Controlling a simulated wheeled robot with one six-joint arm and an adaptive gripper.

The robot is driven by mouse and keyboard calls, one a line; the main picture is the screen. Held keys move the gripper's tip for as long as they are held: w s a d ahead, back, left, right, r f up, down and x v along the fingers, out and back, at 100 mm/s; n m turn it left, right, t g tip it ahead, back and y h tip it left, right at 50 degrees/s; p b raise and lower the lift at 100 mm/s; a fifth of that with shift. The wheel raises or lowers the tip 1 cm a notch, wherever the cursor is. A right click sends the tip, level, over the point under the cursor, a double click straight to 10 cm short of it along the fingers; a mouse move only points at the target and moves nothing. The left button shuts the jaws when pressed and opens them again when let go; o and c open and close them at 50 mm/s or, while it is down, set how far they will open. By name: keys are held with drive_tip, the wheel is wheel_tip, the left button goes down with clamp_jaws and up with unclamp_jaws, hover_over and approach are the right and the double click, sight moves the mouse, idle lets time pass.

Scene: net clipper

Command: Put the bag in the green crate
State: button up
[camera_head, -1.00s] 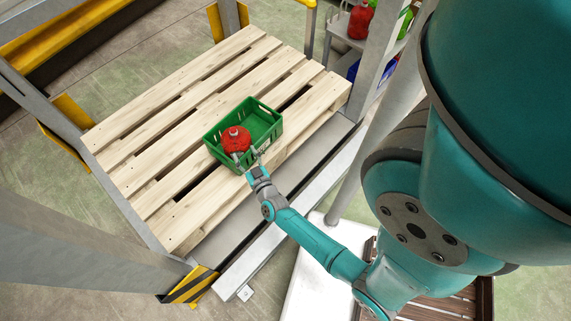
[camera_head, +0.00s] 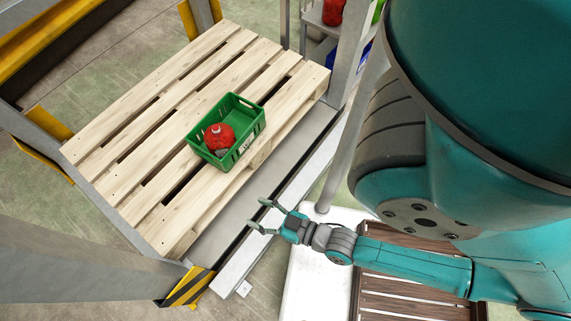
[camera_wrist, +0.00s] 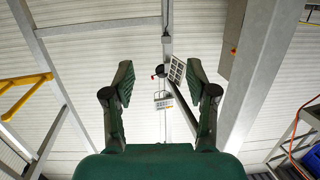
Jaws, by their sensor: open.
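The bag is a red net bag (camera_head: 219,137) in the head view. It lies inside the green crate (camera_head: 251,122), on the crate floor towards its front left, below the rim. The crate stands on the wooden pallet near its front edge. My gripper (camera_head: 262,216) is open and empty, clear of the crate, in front of the pallet and to the lower right of the crate. In the wrist view my gripper (camera_wrist: 157,84) shows two spread fingers with nothing between them; that view looks up at the ceiling, and neither bag nor crate shows there.
The wooden pallet (camera_head: 150,125) has bare slats left of and behind the crate. Grey rack posts (camera_head: 350,50) and a rail (camera_head: 262,240) border it. A yellow-black striped guard (camera_head: 190,287) stands at the front corner. A shelf at the back right holds another red item (camera_head: 333,11).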

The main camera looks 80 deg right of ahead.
drive_tip(key=s+a+r+n+y, duration=0.1)
drive_tip(key=s+a+r, duration=0.1)
drive_tip(key=r, duration=0.4)
drive_tip(key=s+a+r+n+g+y, duration=0.1)
drive_tip(key=s+a+r+y, duration=0.1)
drive_tip(key=s+r, duration=0.3)
drive_tip(key=shift+s+a+r+n+y, duration=0.3)
drive_tip(key=shift+a+r, duration=0.1)
drive_tip(key=shift+r, duration=0.25)
